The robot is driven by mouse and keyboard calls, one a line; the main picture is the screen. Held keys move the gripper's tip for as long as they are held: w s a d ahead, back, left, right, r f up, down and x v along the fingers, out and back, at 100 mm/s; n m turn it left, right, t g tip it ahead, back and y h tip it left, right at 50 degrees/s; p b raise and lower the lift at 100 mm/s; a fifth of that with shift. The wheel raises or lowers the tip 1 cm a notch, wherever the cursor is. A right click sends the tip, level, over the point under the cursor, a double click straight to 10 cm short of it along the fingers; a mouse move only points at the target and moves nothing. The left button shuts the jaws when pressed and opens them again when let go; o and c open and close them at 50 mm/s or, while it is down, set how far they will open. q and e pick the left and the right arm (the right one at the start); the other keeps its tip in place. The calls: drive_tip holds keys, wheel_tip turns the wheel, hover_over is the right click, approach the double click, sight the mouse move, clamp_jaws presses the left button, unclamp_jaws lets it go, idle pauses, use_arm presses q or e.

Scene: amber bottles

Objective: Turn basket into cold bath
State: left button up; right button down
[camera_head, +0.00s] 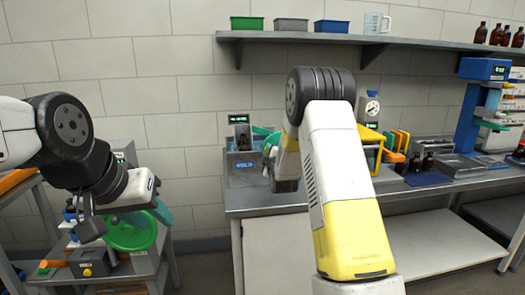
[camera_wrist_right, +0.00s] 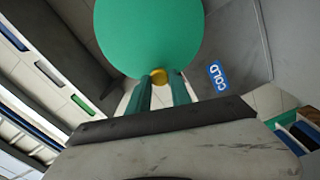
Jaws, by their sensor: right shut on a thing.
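The cold bath (camera_head: 246,176) is a grey metal tank at the left end of the bench, with a blue label that reads COLD in the right wrist view (camera_wrist_right: 217,76). A green round disc (camera_wrist_right: 148,32) with a small brass-yellow knob (camera_wrist_right: 158,76) fills the top of that view. My right gripper (camera_wrist_right: 160,88) is shut on the knob. In the head view the disc (camera_head: 262,131) shows edge-on at the bath, partly behind my right arm. I cannot tell any basket apart from the disc. My left gripper (camera_head: 146,208) hangs over a green round bowl (camera_head: 131,234); its jaw opening is unclear.
A low cart (camera_head: 137,272) stands at the left with small items. A wall shelf (camera_head: 325,38) above the bench carries bins, a jug and amber bottles. Coloured racks (camera_head: 397,144) and a blue device (camera_head: 484,68) stand along the bench to the right.

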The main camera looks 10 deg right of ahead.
drive_tip(key=shift+a+f+n, duration=0.1)
drive_tip(key=shift+f+n, duration=0.6)
drive_tip(key=shift+n, duration=0.5)
drive_tip(key=shift+a+f+n, duration=0.1)
drive_tip(key=shift+f+n, duration=0.6)
drive_tip(key=shift+n, duration=0.5)
drive_tip(key=shift+f+n, duration=0.15)
drive_tip(key=shift+n, duration=0.15)
drive_tip(key=c, duration=1.2)
unclamp_jaws()
drive_tip(key=shift+s, duration=0.1)
drive_tip(key=s, duration=0.7)
drive_tip(key=shift+s+d, duration=0.2)
drive_tip(key=shift+s, duration=0.15)
